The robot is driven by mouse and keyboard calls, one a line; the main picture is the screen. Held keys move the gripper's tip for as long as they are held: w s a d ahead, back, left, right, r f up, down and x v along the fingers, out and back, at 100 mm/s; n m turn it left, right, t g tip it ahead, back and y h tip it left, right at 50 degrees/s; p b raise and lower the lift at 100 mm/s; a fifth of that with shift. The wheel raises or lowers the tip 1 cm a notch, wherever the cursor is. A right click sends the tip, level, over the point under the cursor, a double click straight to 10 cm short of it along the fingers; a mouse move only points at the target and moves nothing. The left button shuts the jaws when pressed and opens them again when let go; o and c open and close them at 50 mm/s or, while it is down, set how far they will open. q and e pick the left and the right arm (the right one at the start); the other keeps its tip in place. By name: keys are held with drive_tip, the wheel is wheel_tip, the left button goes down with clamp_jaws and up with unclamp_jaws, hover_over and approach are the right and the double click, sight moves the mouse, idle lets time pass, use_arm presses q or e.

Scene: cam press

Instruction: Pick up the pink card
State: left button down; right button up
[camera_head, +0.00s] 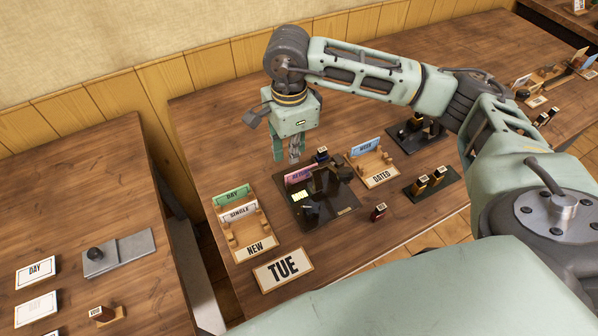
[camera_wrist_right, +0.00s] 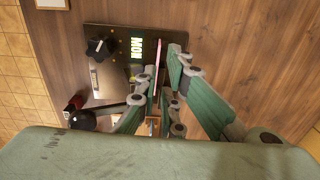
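The pink card (camera_head: 299,174) stands upright at the back of the black press (camera_head: 345,213), with part of it hidden behind the press. In the right wrist view the pink card (camera_wrist_right: 157,66) shows edge-on as a thin line. My right gripper (camera_head: 286,153) points down just above and behind the card. In the right wrist view its fingers (camera_wrist_right: 158,88) are apart, one on each side of the card's line, with gaps visible. Whether either finger touches the card cannot be told. My left gripper is in neither view.
A wooden rack with a green DAY card (camera_head: 232,194) and a SINGLE card stands left of the press. A DATED rack (camera_head: 382,178) with a blue card stands right. A TUE sign (camera_head: 283,269) lies in front. Stamps on black trays (camera_head: 431,183) are further right.

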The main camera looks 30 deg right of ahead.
sight(301, 175)
wheel_tip(301, 175, down, 6)
drive_tip(key=shift+s+f+p, duration=0.15)
drive_tip(key=shift+f+p, duration=0.1)
drive_tip(key=shift+p, duration=1)
drive_tip(key=shift+f, duration=0.45)
clamp_jaws()
